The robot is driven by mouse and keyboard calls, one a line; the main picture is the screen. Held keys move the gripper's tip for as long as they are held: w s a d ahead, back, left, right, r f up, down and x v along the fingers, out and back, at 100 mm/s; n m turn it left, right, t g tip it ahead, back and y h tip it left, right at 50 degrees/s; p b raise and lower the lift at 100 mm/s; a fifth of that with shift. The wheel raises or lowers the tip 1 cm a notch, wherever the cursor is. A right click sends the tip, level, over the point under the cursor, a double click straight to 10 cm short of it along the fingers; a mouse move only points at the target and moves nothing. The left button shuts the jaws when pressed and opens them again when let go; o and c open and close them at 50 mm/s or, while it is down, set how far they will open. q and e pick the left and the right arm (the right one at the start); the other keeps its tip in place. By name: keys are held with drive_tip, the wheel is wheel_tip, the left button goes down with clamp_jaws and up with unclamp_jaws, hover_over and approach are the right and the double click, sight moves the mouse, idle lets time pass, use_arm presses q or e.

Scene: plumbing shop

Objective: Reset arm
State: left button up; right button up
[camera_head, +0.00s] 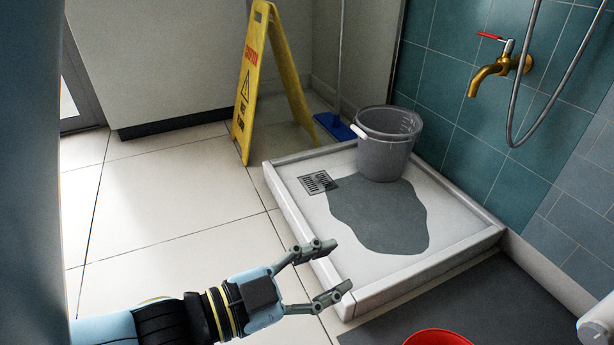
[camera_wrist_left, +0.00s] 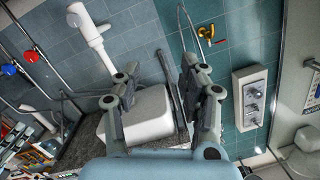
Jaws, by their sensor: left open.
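My left gripper (camera_head: 326,271) is open and empty in the head view, its two fingers spread apart near the front left edge of the white shower tray. It also shows in the left wrist view (camera_wrist_left: 168,90), with both fingers spread and nothing held between them. Behind the fingers in that view are a white basin (camera_wrist_left: 148,115) and a teal tiled wall. My right gripper is in neither view.
A grey bucket (camera_head: 385,145) stands on the shower tray (camera_head: 300,215), beside a dark puddle (camera_head: 378,222). A yellow caution sign (camera_head: 252,85) stands behind. A brass tap (camera_head: 492,72) is on the wall. A red object (camera_head: 437,338) is at the bottom. Floor at left is clear.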

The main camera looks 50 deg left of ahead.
use_arm(q)
wheel_tip(320, 180, up, 7)
drive_tip(key=s+a+n+y, duration=0.2)
drive_tip(key=n, duration=0.3)
drive_tip(key=shift+f+y, duration=0.2)
drive_tip(key=shift+y, duration=0.1)
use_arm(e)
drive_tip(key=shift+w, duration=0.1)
